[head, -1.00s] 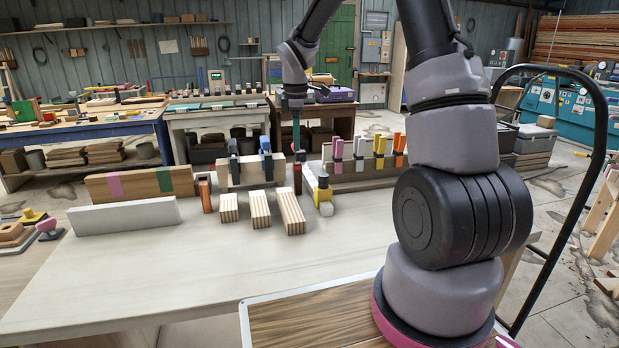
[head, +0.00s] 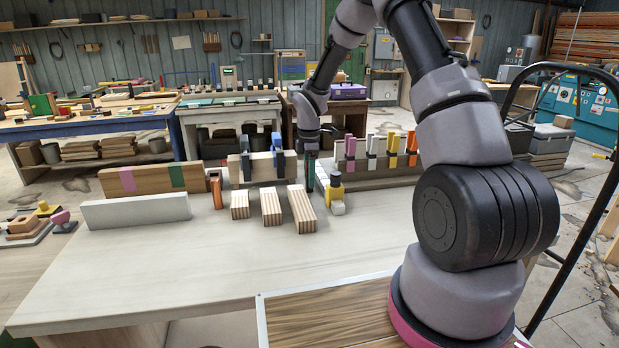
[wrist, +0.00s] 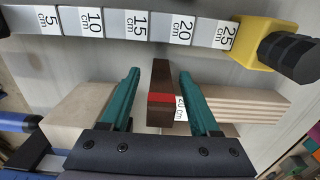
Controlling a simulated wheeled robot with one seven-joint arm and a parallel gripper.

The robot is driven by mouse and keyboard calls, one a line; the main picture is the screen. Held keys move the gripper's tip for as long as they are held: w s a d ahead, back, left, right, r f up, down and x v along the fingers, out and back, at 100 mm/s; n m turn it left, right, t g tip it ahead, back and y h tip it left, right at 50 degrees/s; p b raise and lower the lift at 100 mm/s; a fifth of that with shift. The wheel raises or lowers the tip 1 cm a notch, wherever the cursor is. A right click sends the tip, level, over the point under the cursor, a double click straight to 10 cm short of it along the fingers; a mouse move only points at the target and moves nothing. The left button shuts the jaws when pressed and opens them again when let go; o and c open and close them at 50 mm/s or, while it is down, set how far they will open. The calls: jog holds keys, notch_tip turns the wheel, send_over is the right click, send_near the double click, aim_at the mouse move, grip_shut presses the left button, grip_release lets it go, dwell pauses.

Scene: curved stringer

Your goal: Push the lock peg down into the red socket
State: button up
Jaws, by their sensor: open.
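My gripper (wrist: 158,74) is open, with its two green fingers on either side of a dark brown upright piece (wrist: 160,78). The piece has a red band (wrist: 160,98), and I see a gap on both sides of it. I cannot tell whether it is the lock peg or the socket. In the head view my gripper (head: 310,180) is low behind the striped blocks, and its fingers hide most of that piece. An orange-red post (head: 216,190) with a dark top stands left of the blocks. I cannot make out a peg seated in a socket.
Several striped wooden blocks (head: 271,207) stand in front of my gripper. A yellow piece with a dark knob (head: 336,192) is close on its right. Wooden racks with clamps (head: 262,168) stand behind. A white bar (head: 135,211) lies left. The front tabletop is clear.

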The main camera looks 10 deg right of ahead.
notch_tip(320, 180, down, 2)
jog(key=shift+f, duration=0.2)
grip_shut()
jog(key=shift+r, duration=0.1)
